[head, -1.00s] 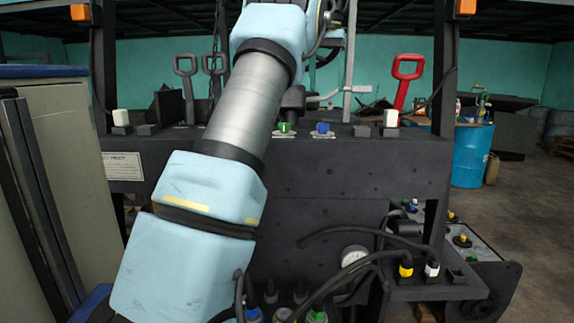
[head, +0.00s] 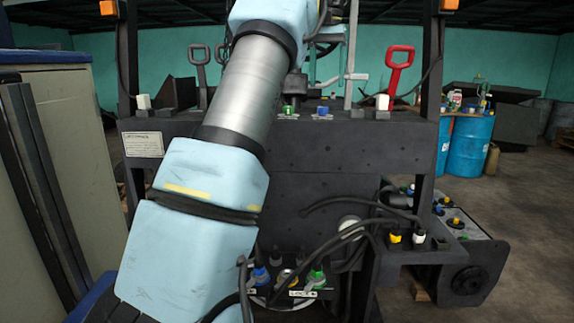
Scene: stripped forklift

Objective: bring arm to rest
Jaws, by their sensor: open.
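My arm, light blue with a silver tube section, rises from the bottom left of the head view and leans up to the right, out past the top edge. Its end with my gripper is outside the picture, so the jaws are not seen. Behind the arm stands the dark stripped forklift (head: 330,160), with a red handle (head: 399,68) at its right and a grey handle (head: 200,68) at its left. A green knob (head: 289,110) and a blue knob (head: 322,111) sit on its top ledge.
A beige cabinet (head: 75,170) stands close on the left. Colored connectors (head: 315,276) are low in front. Blue barrels (head: 470,145) stand at the back right, with open floor (head: 535,200) before them.

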